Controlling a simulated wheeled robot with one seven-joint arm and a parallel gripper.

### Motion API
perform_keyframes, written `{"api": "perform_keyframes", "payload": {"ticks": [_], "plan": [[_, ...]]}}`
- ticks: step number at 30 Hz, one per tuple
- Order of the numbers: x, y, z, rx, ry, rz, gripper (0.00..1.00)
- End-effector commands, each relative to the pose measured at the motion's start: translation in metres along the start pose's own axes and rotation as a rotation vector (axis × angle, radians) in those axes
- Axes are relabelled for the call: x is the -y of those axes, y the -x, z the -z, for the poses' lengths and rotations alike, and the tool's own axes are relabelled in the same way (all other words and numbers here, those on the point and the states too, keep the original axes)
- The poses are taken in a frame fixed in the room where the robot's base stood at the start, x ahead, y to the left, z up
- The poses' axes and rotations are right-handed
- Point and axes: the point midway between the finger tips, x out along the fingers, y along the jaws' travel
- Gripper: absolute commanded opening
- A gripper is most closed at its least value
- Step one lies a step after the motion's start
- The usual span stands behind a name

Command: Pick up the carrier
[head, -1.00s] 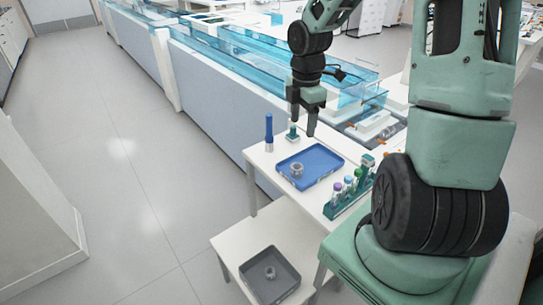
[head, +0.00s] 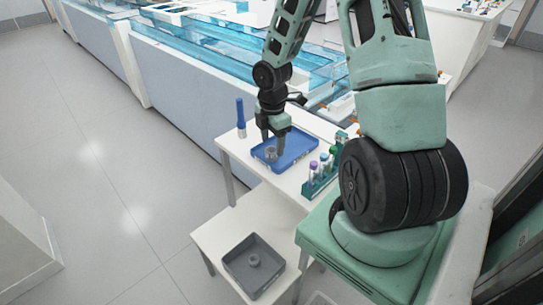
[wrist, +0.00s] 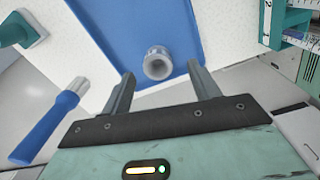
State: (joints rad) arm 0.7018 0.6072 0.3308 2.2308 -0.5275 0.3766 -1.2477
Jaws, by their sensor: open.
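A small grey ring-shaped carrier (head: 271,154) stands in the blue tray (head: 297,153) on the white table, near the tray's front left side. In the wrist view the carrier (wrist: 157,62) shows its round open top, just beyond and between my fingertips. My gripper (head: 274,146) points down over the tray, close to the carrier, with its fingers open and empty. In the wrist view my gripper (wrist: 161,74) has one finger on each side of the carrier's line, not visibly touching it.
A blue-handled tool (head: 240,115) stands upright at the table's left corner. A green rack (head: 318,179) with several capped tubes stands right of the tray. In the wrist view a teal piece (wrist: 22,28) is at upper left. Clear-walled track (head: 200,45) runs behind the table.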

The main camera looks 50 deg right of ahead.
Motion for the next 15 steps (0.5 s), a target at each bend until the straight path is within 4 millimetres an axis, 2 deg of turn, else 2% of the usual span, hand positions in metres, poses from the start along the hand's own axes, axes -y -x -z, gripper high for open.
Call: {"api": "perform_keyframes", "payload": {"ticks": [1,6,15], "plan": [[-0.001,-0.010,0.001,-0.001,0.003,0.003,0.61],[-0.003,-0.033,0.002,0.000,0.002,0.003,0.61],[-0.003,-0.039,0.001,0.000,0.000,0.000,0.61]]}}
